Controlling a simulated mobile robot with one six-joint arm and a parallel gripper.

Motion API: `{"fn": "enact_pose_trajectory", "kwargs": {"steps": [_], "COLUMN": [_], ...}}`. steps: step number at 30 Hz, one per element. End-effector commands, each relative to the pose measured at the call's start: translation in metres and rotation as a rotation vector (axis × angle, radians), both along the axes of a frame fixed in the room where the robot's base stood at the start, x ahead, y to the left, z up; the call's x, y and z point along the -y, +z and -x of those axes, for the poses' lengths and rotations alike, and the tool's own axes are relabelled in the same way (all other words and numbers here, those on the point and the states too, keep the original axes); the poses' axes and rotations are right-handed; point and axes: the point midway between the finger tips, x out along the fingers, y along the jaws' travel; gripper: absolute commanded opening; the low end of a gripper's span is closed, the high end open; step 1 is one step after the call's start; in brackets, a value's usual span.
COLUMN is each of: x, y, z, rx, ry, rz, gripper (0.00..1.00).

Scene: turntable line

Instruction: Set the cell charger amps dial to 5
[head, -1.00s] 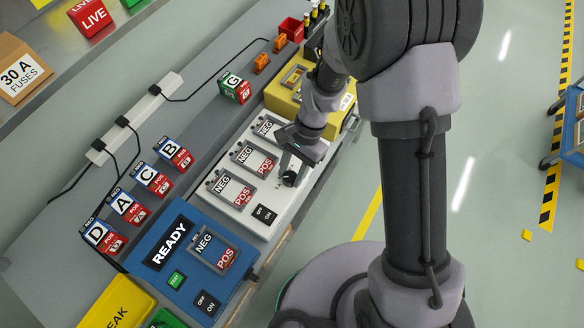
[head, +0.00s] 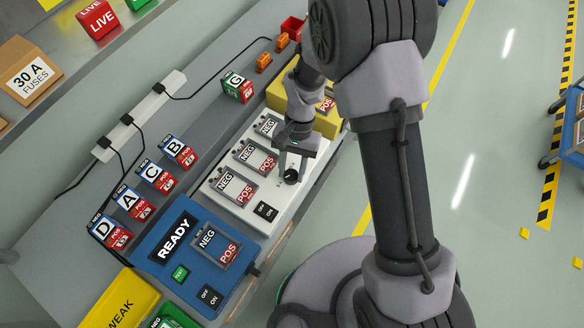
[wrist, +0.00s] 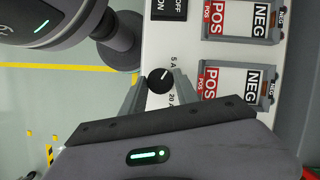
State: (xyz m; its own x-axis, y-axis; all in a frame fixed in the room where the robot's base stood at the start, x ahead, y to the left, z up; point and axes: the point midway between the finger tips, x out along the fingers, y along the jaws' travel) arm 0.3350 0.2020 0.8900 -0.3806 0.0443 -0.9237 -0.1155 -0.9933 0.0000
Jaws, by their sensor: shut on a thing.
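The white charger box (head: 225,206) has several NEG/POS bays, an ON/OFF switch and a black amps dial (head: 291,176) near its right edge. In the wrist view the round dial (wrist: 160,82) sits between "5 A" and "20 A" labels on its right. A short pale pointer mark on it tilts up and right, roughly toward the 5 A side; its exact setting is too small to tell. My gripper (wrist: 160,88) is shut on the dial, one finger on each side. In the head view my gripper (head: 292,165) reaches down over the dial, partly hiding that corner.
A blue READY box (head: 150,243) stands nearer, a yellow box (head: 328,124) beyond the charger. Cells A to D and G (head: 238,88) stand on the bench behind, with a power strip (head: 140,115) and cables. Open floor lies to the right.

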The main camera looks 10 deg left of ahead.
Motion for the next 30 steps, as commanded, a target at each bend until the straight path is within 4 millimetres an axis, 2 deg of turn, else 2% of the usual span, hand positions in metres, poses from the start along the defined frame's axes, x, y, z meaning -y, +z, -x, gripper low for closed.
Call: {"fn": "enact_pose_trajectory", "kwargs": {"steps": [7, 8, 11, 19, 22, 26, 30], "x": [0.0, 0.0, 0.0, 0.0, 0.0, 0.001, 0.003], "y": [0.0, 0.0, 0.0, 0.0, 0.006, 0.031, 0.074], "z": [0.0, 0.0, 0.0, 0.0, -0.003, -0.012, -0.03], "rx": [0.0, 0.0, 0.0, 0.0, 0.002, 0.004, 0.005], "ry": [0.001, 0.001, 0.001, 0.0, 0.001, -0.002, 0.0], "rz": [0.0, 0.0, 0.0, 0.0, -0.001, -0.001, -0.003], "gripper": [0.0, 0.38, 0.58, 0.58, 0.58, 0.58, 0.58]}}
